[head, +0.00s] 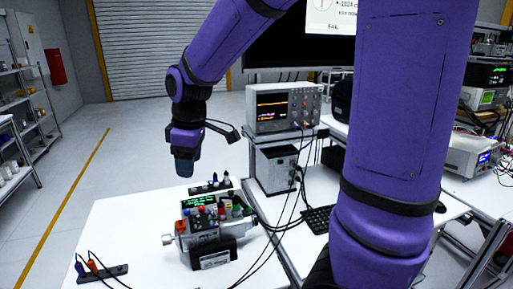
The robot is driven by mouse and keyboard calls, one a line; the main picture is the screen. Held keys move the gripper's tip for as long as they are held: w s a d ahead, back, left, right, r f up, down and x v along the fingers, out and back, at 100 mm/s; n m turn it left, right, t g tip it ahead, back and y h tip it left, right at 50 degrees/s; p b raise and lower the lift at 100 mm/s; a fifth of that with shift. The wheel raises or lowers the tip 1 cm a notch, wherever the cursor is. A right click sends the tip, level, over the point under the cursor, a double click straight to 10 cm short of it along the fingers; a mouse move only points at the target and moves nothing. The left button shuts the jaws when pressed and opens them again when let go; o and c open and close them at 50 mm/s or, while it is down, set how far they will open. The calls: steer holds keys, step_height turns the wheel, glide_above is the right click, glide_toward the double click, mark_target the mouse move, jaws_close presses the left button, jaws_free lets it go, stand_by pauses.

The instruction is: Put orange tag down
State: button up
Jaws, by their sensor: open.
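My gripper (184,172) hangs pointing down above the back of the table, well apart from the orange piece. It is up and to the right of it in the picture. No held thing shows in it, though its fingertips are small and dark.
A servo test unit (207,230) with coloured plugs and a green display stands mid-table, cables running right. Behind it is another black rack (210,187) with small plugs. An oscilloscope (285,108) stands to the right. The table's left part (130,220) is clear.

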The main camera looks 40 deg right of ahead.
steer(key=s+d+r+m+t, duration=0.2)
steer(key=s+r+m, duration=0.2)
steer(key=s, duration=0.5)
steer(key=s+d+r+m+t, duration=0.1)
steer(key=s+r+m, duration=0.3)
steer(key=s, duration=0.6)
steer(key=shift+s+d+r+m+t+h, duration=0.3)
steer(key=shift+d+r+m+t, duration=0.1)
steer(key=shift+d+m, duration=0.25)
